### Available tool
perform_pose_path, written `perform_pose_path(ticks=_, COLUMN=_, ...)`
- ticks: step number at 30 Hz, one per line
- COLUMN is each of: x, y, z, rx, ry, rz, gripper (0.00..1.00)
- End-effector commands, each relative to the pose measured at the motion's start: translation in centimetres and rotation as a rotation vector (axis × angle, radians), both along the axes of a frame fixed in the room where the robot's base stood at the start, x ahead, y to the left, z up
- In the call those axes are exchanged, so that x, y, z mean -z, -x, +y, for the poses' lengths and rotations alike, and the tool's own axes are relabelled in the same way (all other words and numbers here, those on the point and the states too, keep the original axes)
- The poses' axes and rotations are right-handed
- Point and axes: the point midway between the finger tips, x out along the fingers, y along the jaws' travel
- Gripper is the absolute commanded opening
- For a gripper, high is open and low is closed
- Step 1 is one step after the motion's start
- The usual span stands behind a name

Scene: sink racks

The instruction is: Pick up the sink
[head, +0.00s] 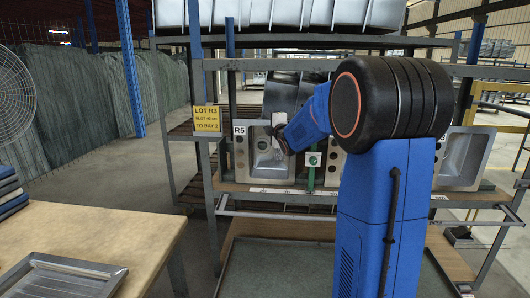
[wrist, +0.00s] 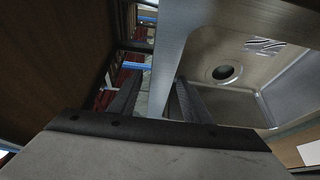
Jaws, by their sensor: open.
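A steel sink (head: 264,163) stands upright on the rack shelf next to the R5 label, its basin facing me. My gripper (head: 283,136) is at the sink's upper right part in the head view, partly hidden by my arm. In the wrist view the sink (wrist: 240,95) fills the right side, with its round drain hole and a striped sticker. My gripper (wrist: 152,92) is open there, with a finger on either side of the sink's flat metal edge. I cannot tell whether either finger touches it.
Another sink (head: 464,158) stands on the right of the rack. A yellow lot sign (head: 207,118) is on the left post. A wooden table (head: 120,225) with a metal tray (head: 62,277) is at front left. A brown panel (wrist: 55,60) stands close left of my fingers.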

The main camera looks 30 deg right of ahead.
Motion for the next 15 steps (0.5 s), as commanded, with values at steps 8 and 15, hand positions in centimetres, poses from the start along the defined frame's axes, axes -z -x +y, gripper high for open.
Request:
perform_pose_path(ticks=8, x=-0.02, y=0.04, z=0.01, rx=0.000, ry=0.000, rz=0.000, gripper=0.13)
perform_pose_path(ticks=15, x=-0.27, y=0.05, z=0.02, rx=0.000, ry=0.001, rz=-0.004, gripper=0.00)
